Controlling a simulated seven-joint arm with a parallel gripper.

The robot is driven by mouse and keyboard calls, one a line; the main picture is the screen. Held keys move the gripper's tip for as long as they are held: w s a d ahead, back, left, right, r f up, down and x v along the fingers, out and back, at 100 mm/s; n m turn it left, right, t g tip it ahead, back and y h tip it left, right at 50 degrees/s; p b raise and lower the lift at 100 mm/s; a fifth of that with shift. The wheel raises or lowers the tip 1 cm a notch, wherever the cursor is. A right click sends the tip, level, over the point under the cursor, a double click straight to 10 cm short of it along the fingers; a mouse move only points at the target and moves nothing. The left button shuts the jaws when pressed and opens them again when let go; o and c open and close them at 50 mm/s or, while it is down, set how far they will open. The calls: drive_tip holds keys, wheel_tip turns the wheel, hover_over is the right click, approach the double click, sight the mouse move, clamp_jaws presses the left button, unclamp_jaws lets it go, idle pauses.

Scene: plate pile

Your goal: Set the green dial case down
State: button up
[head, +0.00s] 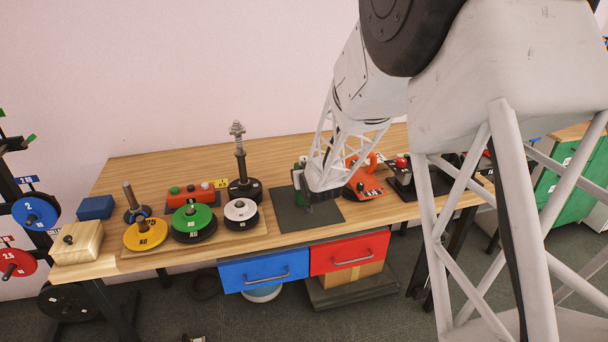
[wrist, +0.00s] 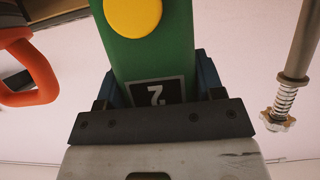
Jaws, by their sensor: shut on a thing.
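The green dial case (wrist: 150,62) fills the upper middle of the wrist view. It has a round yellow dial (wrist: 133,15) and a dark label with a 7-like mark. My gripper (wrist: 157,82) is shut on it, with a finger on each side. In the head view my gripper (head: 310,198) is over the dark mat (head: 335,213) on the bench. The case is mostly hidden there behind my wrist, so I cannot tell whether it touches the mat.
Left of the mat are a white plate stack (head: 241,211), a green one (head: 193,217), a yellow one (head: 146,236) and a post with a spring (head: 240,150). An orange-handled device (head: 364,185) stands close on the right. Drawers (head: 264,271) hang below the bench.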

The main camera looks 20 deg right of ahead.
drive_tip(key=shift+f, duration=0.1)
idle(0.3)
drive_tip(key=o, duration=1.6)
drive_tip(key=shift+c, duration=0.2)
drive_tip(key=shift+s, duration=0.1)
drive_tip(key=v, duration=1.2)
drive_tip(key=shift+r, duration=0.2)
